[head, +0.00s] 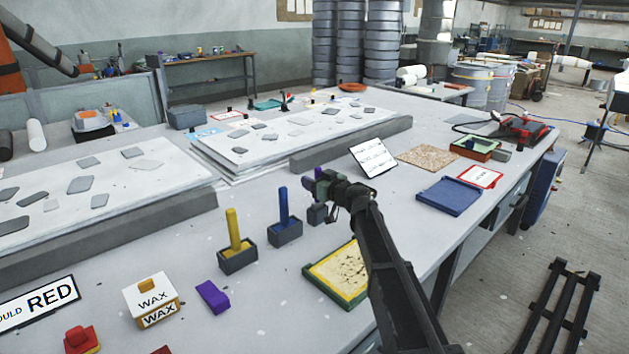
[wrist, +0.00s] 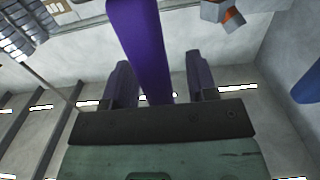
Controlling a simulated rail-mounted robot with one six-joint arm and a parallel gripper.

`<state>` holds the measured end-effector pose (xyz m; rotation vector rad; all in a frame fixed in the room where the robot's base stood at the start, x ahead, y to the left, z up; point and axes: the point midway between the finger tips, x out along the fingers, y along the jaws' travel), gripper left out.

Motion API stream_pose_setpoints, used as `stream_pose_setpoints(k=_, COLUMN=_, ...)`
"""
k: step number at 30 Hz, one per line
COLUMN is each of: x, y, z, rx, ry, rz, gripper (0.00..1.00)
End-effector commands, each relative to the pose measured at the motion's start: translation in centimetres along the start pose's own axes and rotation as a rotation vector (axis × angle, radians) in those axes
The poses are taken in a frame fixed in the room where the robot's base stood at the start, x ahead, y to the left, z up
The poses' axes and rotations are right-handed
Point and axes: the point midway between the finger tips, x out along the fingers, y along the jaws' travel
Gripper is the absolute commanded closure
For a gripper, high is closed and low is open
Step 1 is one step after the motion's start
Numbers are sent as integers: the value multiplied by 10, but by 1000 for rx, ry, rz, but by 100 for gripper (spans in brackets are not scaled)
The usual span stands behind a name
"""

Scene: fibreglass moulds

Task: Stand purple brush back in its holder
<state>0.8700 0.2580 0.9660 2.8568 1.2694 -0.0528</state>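The purple brush (wrist: 145,45) runs between the two fingers of my gripper (wrist: 160,85) in the wrist view. A gap shows on the right side of it and a narrower one on the left, so the fingers look open around it. In the head view, my gripper (head: 318,188) is level with the upper part of the brush, and only a small purple tip (head: 318,172) shows. A dark grey holder (head: 317,213) stands just below my gripper. The gripper hides most of the brush, so I cannot tell how it sits in the holder.
A blue brush (head: 283,205) and a yellow brush (head: 233,228) stand in matching holders to the left. A green-framed tray (head: 354,297) lies in front, beside my arm. A white sign (head: 373,158) stands behind. A purple block (head: 212,296) and a wax box (head: 150,300) lie nearer.

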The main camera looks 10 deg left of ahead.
Motion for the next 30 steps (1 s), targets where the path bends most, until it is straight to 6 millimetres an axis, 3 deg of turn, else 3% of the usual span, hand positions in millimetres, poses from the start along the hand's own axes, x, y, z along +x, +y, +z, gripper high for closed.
stream_pose_setpoints(k=5, x=-2, y=0, z=0, rx=0, ry=0, rz=0, gripper=47)
stream_pose_setpoints(k=8, x=-14, y=-1, z=0, rx=0, ry=0, rz=0, gripper=47)
stream_pose_setpoints(k=15, x=-74, y=-2, z=0, rx=1, ry=0, rz=3, gripper=47)
stream_pose_setpoints(k=20, x=-102, y=-1, z=0, rx=1, ry=0, rz=2, gripper=47)
stream_pose_setpoints(k=30, x=-108, y=0, z=0, rx=0, ry=0, rz=-1, gripper=47)
